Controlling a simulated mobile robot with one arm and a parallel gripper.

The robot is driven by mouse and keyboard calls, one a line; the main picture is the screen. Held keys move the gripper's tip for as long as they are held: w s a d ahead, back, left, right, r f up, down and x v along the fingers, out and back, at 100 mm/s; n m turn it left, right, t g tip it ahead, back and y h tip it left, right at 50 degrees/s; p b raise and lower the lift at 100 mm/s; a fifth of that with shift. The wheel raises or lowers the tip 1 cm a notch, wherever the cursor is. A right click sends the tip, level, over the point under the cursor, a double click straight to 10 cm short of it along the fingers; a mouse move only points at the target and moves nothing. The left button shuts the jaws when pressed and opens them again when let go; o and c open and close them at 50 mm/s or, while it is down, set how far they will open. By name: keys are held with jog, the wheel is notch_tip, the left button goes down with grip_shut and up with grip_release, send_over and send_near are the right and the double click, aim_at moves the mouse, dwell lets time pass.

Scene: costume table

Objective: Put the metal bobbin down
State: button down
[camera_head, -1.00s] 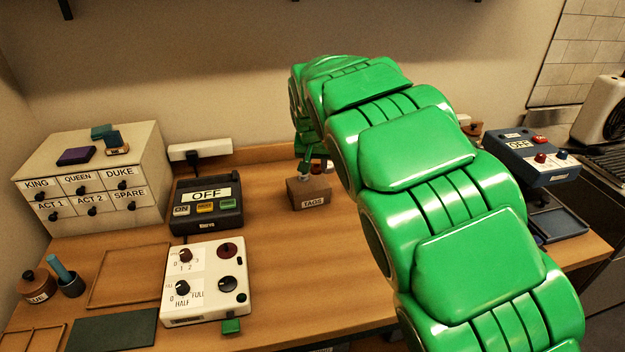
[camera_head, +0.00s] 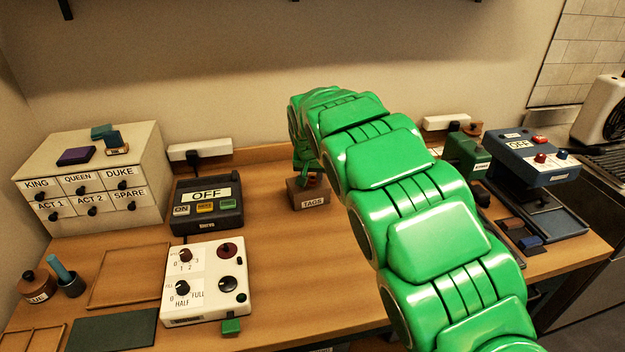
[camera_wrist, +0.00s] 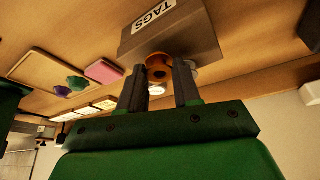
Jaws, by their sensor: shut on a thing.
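The brown box labelled TAGS (camera_head: 308,199) stands on the table, left of my arm; it also shows at the top of the wrist view (camera_wrist: 190,40). My gripper (camera_wrist: 160,78) is at the box's open side, its two dark fingers close together. A small pale, shiny piece, which looks like the metal bobbin (camera_wrist: 158,91), is between the fingers, mostly hidden. An orange-brown round piece (camera_wrist: 158,66) with a dark hole sits just past it at the box. In the head view my gripper (camera_head: 306,172) is low over the box, and the bobbin cannot be made out.
A black device marked OFF (camera_head: 207,205) and a white control box (camera_head: 206,285) stand to the left, near a drawer cabinet (camera_head: 95,180). A green machine (camera_head: 466,152) and a blue machine (camera_head: 535,158) stand right. Bare table lies around the TAGS box.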

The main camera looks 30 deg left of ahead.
jog(key=shift+f, duration=0.7)
jog(key=shift+f, duration=0.15)
jog(key=c, duration=0.8)
grip_release()
jog(key=v, duration=1.2)
jog(key=shift+d, duration=0.1)
